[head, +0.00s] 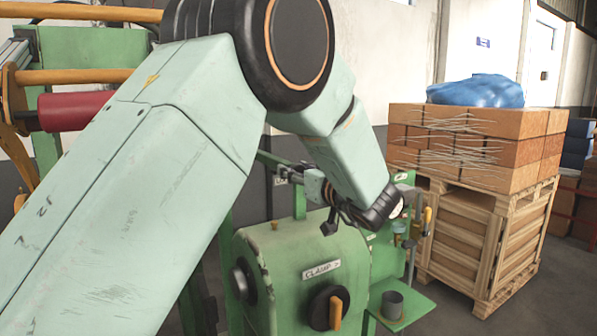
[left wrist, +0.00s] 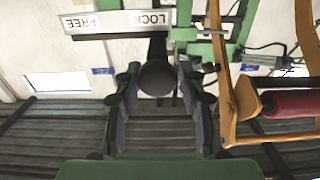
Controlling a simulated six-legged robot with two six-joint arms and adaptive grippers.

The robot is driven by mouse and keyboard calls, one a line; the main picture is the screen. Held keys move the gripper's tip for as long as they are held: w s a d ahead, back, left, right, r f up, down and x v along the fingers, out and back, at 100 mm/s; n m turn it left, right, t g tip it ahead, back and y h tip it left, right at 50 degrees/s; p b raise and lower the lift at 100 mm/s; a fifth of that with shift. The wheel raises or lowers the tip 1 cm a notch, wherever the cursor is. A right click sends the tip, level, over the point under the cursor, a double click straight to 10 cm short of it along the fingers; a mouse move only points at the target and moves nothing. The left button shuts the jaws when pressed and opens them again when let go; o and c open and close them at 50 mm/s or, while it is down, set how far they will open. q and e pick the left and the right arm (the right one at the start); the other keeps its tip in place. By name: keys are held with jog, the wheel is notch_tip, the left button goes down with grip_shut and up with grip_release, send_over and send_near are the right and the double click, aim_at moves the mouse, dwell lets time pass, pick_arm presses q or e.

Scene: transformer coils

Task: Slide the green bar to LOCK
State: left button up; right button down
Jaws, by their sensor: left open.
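In the left wrist view a white label strip (left wrist: 118,22) reads FREE and LOCK, upside down. A dark stem with a round black knob (left wrist: 157,78) hangs below its LOCK end. Green bar-like parts (left wrist: 198,34) lie at the strip's right end; I cannot tell which is the sliding bar. My left gripper (left wrist: 157,92) is open, its fingers on both sides of the knob; contact is not clear. In the head view my left gripper (head: 329,208) is small and dark above the green machine (head: 300,257), and my arm hides much of the area.
The machine carries a CLAMP label (head: 321,269) and a black dial with an orange handle (head: 335,311). A grey cup (head: 392,304) stands on a green shelf at right. A wooden crate (head: 460,235) bears orange boxes. A red roller (left wrist: 300,103) is right in the wrist view.

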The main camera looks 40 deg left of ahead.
pick_arm(q)
jog(key=shift+o, duration=1.4)
jog(key=shift+s+a, duration=0.15)
jog(key=shift+s, duration=0.05)
jog(key=shift+w, duration=0.1)
jog(key=shift+r, duration=0.1)
jog(key=shift+w+r, duration=0.15)
jog(key=shift+r, duration=0.2)
jog(key=r, duration=0.8)
jog(key=shift+s+r, duration=0.15)
jog(key=shift+s, duration=0.15)
jog(key=shift+w+r, duration=0.25)
jog(key=shift+r, duration=0.1)
jog(key=shift+s, duration=0.25)
